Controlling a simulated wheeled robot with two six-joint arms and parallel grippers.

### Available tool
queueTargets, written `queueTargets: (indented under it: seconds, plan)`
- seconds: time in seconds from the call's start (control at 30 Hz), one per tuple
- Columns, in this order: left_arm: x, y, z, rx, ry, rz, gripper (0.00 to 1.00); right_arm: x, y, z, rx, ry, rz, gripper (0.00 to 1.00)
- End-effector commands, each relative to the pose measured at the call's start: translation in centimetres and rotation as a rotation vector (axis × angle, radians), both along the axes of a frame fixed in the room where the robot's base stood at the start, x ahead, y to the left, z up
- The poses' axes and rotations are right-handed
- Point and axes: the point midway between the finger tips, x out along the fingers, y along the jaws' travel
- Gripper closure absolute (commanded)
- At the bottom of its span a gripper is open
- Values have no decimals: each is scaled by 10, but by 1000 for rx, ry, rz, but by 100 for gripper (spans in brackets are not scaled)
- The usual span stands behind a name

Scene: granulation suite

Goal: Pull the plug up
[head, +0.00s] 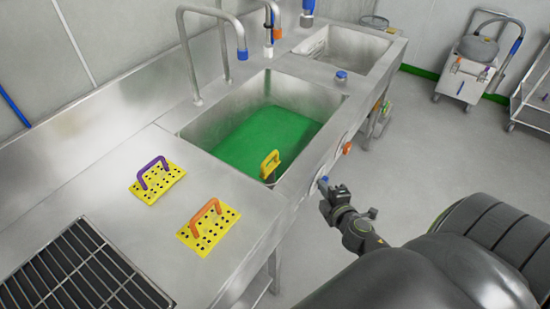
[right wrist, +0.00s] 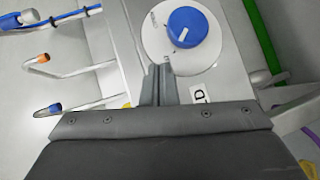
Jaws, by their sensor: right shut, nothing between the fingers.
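The plug's yellow handle (head: 270,163) stands up out of the green liquid (head: 262,140) in the near sink basin, close to its front right wall. The liquid hides the plug's lower part. My right gripper (head: 325,192) is outside the basin, in front of the sink's front panel, to the right of and lower than the yellow handle in the picture. It is shut and empty. In the right wrist view its fingers (right wrist: 158,82) point at the panel just beside a blue knob (right wrist: 187,27) on a round white dial. My left gripper is not in view.
Two yellow perforated plates, one with a purple handle (head: 153,174), one with an orange handle (head: 205,211), lie on the steel counter left of the basin. A dark grid (head: 75,270) lies nearer. Taps (head: 242,50) rise behind the basin. A second basin (head: 345,52) stands beyond.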

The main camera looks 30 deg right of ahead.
Motion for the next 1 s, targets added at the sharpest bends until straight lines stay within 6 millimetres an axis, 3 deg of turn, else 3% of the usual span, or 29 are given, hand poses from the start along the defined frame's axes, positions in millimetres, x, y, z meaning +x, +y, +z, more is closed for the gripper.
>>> queueTargets:
  seconds: [0.03,0.13,0.2,0.3,0.5,0.7,1.0]
  plan:
    - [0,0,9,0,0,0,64,7,5,42,-72,-56,38,100]
    - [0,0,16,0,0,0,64,18,22,111,-249,-160,137,100]
    - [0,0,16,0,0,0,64,26,36,131,-408,-193,259,100]
    - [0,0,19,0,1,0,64,35,59,146,-651,-204,455,100]
    - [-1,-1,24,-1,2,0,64,36,90,144,-1158,-124,840,100]
    - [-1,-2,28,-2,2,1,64,31,81,124,-1515,37,1087,100]
    - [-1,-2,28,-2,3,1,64,29,68,115,-1655,134,1177,100]
